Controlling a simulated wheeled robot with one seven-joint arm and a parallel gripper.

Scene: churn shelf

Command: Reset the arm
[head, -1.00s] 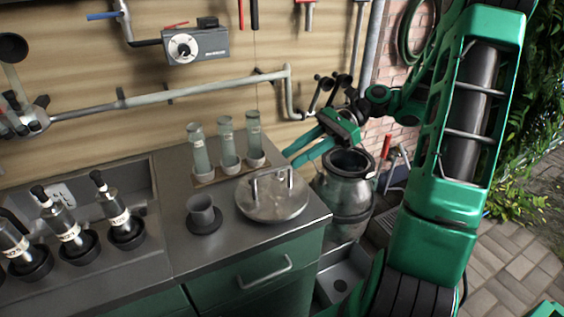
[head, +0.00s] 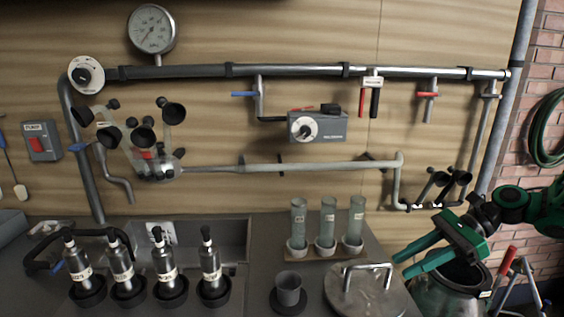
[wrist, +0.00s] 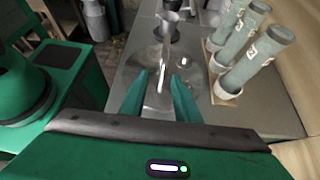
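My gripper (head: 400,265) is green and shows at the lower right of the head view, pointing left. In the wrist view the fingers (wrist: 157,82) are also apart, and the lid's handle shows beyond the gap. The round metal lid (head: 350,295) lies on the counter, left of and below my gripper in the head view. The metal churn (head: 450,290) stands with its mouth partly hidden behind my gripper.
A rack with three glass tubes (head: 327,220) stands on the counter near the lid. A grey cup (head: 288,288) sits on a dark coaster. Several labelled bottles (head: 165,262) stand at left. Pipes (head: 300,72), a gauge (head: 152,29) and a control box (head: 317,126) are on the wall.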

